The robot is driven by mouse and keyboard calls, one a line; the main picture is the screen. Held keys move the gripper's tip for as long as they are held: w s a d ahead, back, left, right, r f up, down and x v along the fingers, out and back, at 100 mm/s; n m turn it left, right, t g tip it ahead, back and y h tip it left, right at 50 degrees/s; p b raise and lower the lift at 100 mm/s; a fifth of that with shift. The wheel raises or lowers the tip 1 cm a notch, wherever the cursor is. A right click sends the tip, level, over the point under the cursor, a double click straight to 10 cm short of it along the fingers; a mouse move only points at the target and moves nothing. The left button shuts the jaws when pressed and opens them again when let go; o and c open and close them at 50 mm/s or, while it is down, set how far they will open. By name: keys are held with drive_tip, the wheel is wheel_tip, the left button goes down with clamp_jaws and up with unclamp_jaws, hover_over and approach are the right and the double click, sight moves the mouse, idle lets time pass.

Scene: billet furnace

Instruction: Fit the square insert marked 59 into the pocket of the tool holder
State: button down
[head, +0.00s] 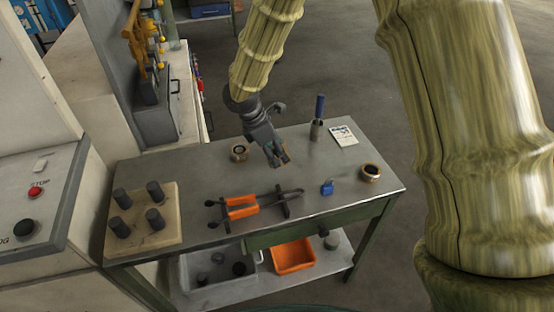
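My gripper (278,160) hangs over the middle of the grey workbench (200,169), pointing down, behind the orange-handled tool. The gap between its fingertips is too small to make out, and so is anything held there. I cannot make out a square insert or the number 59 on any item. No tool holder with a pocket can be picked out for certain. A small blue item (327,188) stands on the bench to the right of my gripper; its details are too small to read.
An orange-handled tool (241,207) lies in front of my gripper. A board with dark cylinders (172,232) is at left. Rings (239,152) (370,172), a blue-handled item in a cup (317,130) and a card (344,136) surround it. Bins (293,257) sit below.

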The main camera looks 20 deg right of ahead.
drive_tip(key=shift+f, duration=1.95)
drive_tip(key=shift+f, duration=0.1)
drive_tip(key=c, duration=0.5)
unclamp_jaws()
